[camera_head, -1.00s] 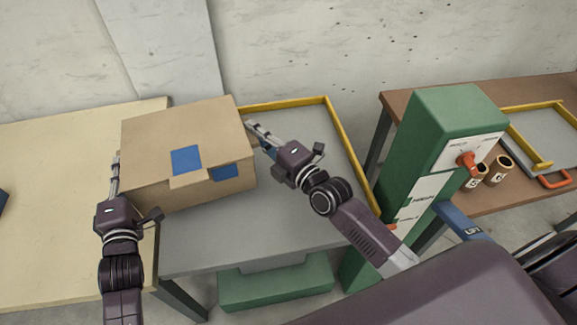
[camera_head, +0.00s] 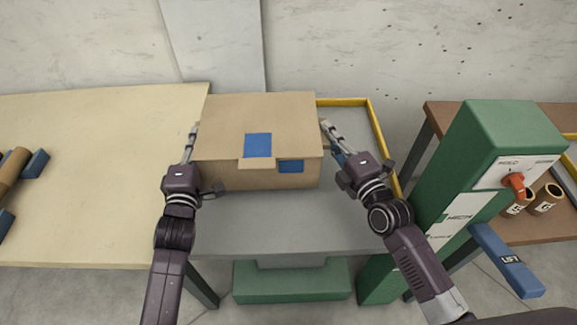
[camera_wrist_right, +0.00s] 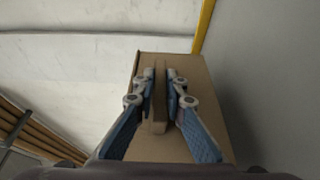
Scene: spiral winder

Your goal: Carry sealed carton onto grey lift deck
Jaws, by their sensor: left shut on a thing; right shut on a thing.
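The sealed carton (camera_head: 225,115) is a brown box with blue patches on its top and front. It is level and lies over the grey lift deck (camera_head: 290,235); I cannot tell whether its underside touches the deck. My left gripper (camera_head: 195,132) is shut on the carton's left side, its fingertips partly hidden. My right gripper (camera_head: 326,126) is shut on the carton's right side. In the right wrist view, the right gripper's blue-padded fingers (camera_wrist_right: 161,92) pinch an upright cardboard strip on the carton (camera_wrist_right: 205,105).
A yellow rail (camera_head: 382,130) edges the deck's back and right. A green column (camera_head: 460,180) with a red knob (camera_head: 514,182) and blue "LIFT" lever (camera_head: 507,262) stands right. A cream table (camera_head: 100,170) adjoins on the left. Bare deck shows in front of the carton.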

